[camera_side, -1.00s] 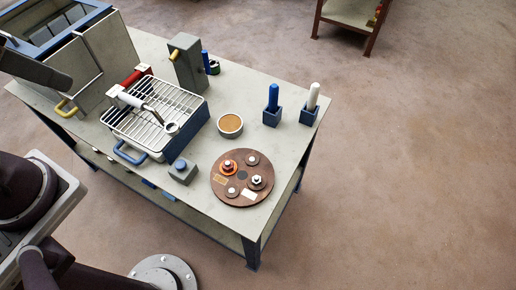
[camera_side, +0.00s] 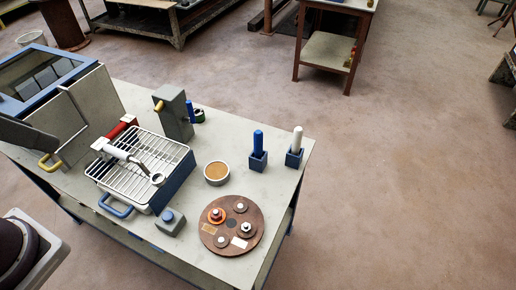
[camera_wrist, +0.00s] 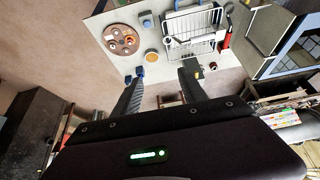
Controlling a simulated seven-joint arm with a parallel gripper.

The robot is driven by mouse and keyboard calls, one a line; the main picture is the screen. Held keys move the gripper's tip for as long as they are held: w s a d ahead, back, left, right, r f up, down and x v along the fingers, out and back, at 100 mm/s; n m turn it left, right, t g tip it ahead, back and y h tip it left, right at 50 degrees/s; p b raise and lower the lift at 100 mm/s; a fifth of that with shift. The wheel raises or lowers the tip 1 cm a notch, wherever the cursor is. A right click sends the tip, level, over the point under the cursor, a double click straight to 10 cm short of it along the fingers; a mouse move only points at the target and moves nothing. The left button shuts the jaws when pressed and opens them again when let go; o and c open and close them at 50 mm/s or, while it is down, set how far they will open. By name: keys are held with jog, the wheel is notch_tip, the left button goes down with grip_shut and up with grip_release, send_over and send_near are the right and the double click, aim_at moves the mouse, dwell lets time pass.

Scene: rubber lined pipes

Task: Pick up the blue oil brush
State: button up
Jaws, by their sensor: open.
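The blue oil brush (camera_side: 258,139) stands upright, handle up, in a small square blue holder (camera_side: 258,161) near the table's far right edge. A similar white-handled brush (camera_side: 297,139) stands in a blue holder to its right. My gripper (camera_wrist: 162,71) shows in the wrist view with its two dark fingers spread apart and nothing between them. A blue shape by the left fingertip looks like the brush and holder (camera_wrist: 140,71), partly overlapped by the finger. My gripper is not visible in the side view, so its height above the table is unclear.
A bowl of brown contents (camera_side: 217,172) and a round brown board with fittings (camera_side: 232,226) are in front of the holders. A wire rack (camera_side: 145,165) and a grey block (camera_side: 174,114) stand to the left. A slim blue item (camera_side: 190,111) is beside the block.

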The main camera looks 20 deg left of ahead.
jog(key=n+g+h, duration=0.2)
jog(key=n+h, duration=0.1)
jog(key=n, duration=2.1)
send_over(259, 143)
jog(key=s+a, duration=0.4)
notch_tip(259, 143, down, 19)
jog(key=w+f+n, duration=0.1)
jog(key=f, duration=0.2)
jog(key=d+f+n, duration=0.1)
jog(key=f+n, duration=0.1)
jog(key=f, duration=0.1)
jog(key=w+f+n, duration=0.1)
jog(key=f, duration=0.2)
jog(key=shift+w+d+f+n, duration=0.25)
jog(key=shift+w+d+n, duration=0.1)
jog(key=shift+d+n, duration=0.05)
jog(key=x, duration=0.7)
jog(key=shift+w+a, duration=0.15)
jog(key=shift+w, duration=0.1)
grip_shut()
